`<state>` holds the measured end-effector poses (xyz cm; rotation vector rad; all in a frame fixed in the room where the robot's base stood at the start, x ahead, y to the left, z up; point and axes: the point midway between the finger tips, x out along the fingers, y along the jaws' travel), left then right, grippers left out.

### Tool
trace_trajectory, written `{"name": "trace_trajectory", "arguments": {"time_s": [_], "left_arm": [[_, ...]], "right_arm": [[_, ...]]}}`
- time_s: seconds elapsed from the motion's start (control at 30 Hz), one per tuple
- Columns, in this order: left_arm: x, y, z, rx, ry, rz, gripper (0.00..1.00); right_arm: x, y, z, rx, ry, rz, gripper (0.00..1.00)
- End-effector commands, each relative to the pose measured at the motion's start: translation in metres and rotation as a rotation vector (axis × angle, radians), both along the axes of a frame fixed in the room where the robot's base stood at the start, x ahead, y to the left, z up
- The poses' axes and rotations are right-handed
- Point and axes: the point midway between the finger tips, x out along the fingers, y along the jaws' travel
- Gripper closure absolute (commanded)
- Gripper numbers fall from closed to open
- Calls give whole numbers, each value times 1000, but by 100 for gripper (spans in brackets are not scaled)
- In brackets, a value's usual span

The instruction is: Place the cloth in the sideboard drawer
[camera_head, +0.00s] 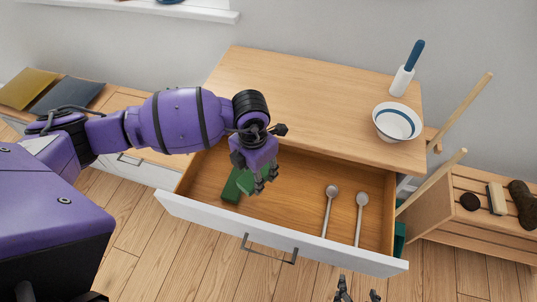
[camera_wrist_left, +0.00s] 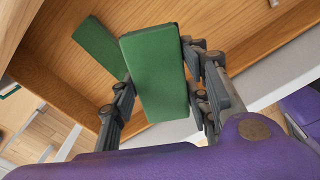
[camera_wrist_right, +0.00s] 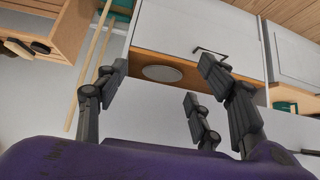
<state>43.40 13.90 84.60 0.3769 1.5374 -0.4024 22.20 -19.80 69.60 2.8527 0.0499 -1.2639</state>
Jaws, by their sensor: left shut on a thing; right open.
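My left gripper (camera_head: 264,186) is inside the open sideboard drawer's outline, above its left part. It is shut on a flat green folded cloth (camera_wrist_left: 155,75), partly hidden behind the fingers in the head view. A second green folded piece (camera_wrist_left: 97,45) lies in the drawer; it also shows in the head view (camera_head: 232,188), left of the gripper. The drawer has a white front (camera_head: 300,247) and a wooden inside, and is pulled out. I cannot tell whether the held cloth touches the drawer floor. My right gripper (camera_head: 357,294) is open and empty, in front of the drawer.
Two spoons (camera_head: 331,208) (camera_head: 361,212) lie in the drawer's right half. A bowl (camera_head: 397,122) and a blue-handled roller (camera_head: 405,75) are on the sideboard top. A slatted wooden rack (camera_head: 480,222) with brushes stands at right. A low cabinet with cushions (camera_head: 66,95) is at left.

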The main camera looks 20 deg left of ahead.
Motion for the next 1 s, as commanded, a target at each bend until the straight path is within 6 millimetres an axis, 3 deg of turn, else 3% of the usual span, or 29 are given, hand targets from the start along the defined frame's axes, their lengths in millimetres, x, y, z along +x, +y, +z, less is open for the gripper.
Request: {"name": "trace_trajectory", "arguments": {"time_s": [0.1, 0.3, 0.6, 0.87, 1.0], "left_arm": [[-1, -3, -10, 7, -7, 227, 83], [-4, -5, -25, 13, -7, 434, 83], [-8, -4, -79, 18, 0, 465, 83], [-7, -4, -101, 17, -1, 465, 83], [-8, -5, -122, 16, 1, 464, 83]], "right_arm": [[2, 0, 5, 2, -5, -1, 38], [0, 0, 7, 3, -3, -4, 38], [-6, 1, 1, 5, 10, -9, 38], [1, 3, 2, 7, -2, -10, 38], [5, 3, 2, 6, -9, -8, 38]]}}
